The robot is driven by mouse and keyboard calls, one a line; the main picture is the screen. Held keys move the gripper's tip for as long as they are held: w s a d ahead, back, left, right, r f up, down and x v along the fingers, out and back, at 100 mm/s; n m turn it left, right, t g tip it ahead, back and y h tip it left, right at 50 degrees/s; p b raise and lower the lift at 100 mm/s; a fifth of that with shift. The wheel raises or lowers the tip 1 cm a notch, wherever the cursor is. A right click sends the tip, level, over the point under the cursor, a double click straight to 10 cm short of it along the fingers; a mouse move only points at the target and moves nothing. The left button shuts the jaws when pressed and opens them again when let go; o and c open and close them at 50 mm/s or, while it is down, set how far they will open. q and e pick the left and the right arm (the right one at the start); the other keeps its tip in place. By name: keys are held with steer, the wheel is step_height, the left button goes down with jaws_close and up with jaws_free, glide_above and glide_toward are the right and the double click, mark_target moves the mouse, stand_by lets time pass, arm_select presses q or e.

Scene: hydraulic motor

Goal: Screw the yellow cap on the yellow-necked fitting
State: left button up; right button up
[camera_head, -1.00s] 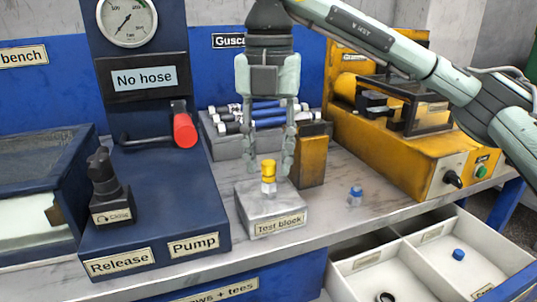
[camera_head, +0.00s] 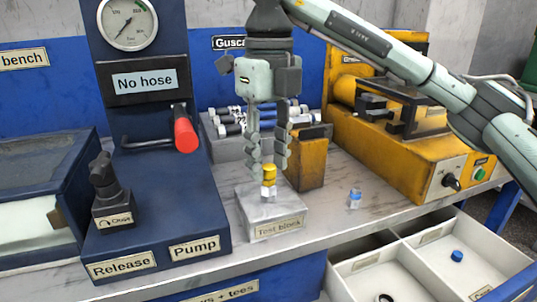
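The yellow cap (camera_head: 269,169) sits upright on top of the yellow-necked fitting (camera_head: 268,190), whose pale lower part rises from the grey test block (camera_head: 275,229). I cannot tell how far the cap is turned down. My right gripper (camera_head: 268,173) points straight down over the block. Its two fingers are apart, one to the left of the cap and one to the right and farther back. A gap shows between them, and I see no clear contact with the cap. My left gripper is not in view.
A blue-capped fitting (camera_head: 355,198) stands right of the block. A yellow-brown box (camera_head: 308,163) is close behind the right finger. The blue pump unit (camera_head: 160,205) is to the left, the yellow machine (camera_head: 400,150) to the right. An open white drawer (camera_head: 400,262) juts out in front.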

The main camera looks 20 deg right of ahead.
steer(key=n, duration=0.5)
steer(key=shift+p, duration=0.3)
steer(key=n, duration=0.5)
steer(key=shift+n, duration=0.3)
steer(key=shift+n, duration=0.6)
steer(key=n, duration=0.3)
steer(key=shift+p, duration=0.3)
steer(key=n, duration=0.4)
steer(key=shift+n, duration=0.3)
